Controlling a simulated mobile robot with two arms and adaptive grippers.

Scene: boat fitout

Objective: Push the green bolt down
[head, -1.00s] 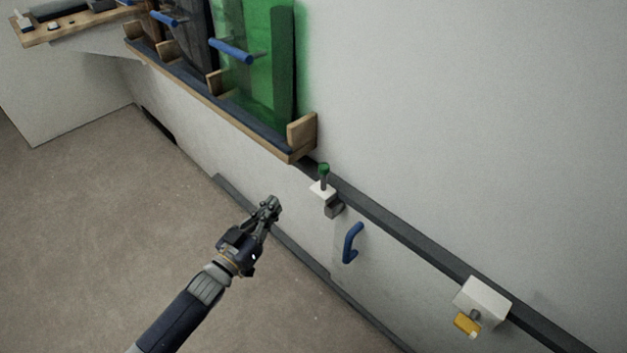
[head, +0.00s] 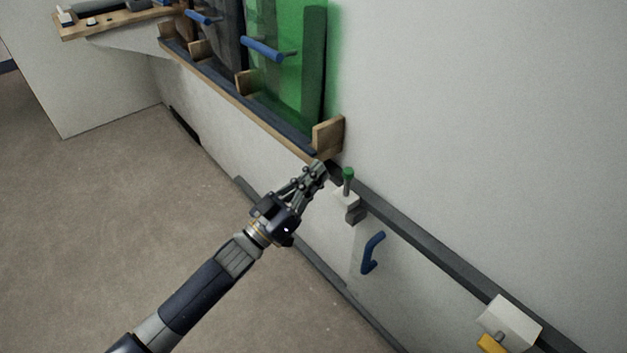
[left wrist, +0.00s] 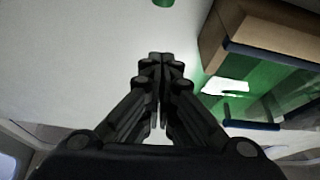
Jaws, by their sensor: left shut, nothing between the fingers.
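The green bolt (head: 347,174) stands upright with a green knob on a grey shaft, set in a white block (head: 346,197) on the dark wall rail. The knob also shows at the top edge of the left wrist view (left wrist: 163,2). My left gripper (head: 319,167) is shut and empty, just left of the bolt's knob in the head view and apart from it. Its closed fingers also show in the left wrist view (left wrist: 161,58). My right gripper is not in view.
A wooden rack (head: 329,134) with a green panel (head: 284,95) is above and left of the gripper. A blue handle (head: 371,252) is below the bolt. A white block (head: 509,322) with a yellow tab (head: 491,344) is at lower right. The floor at left is clear.

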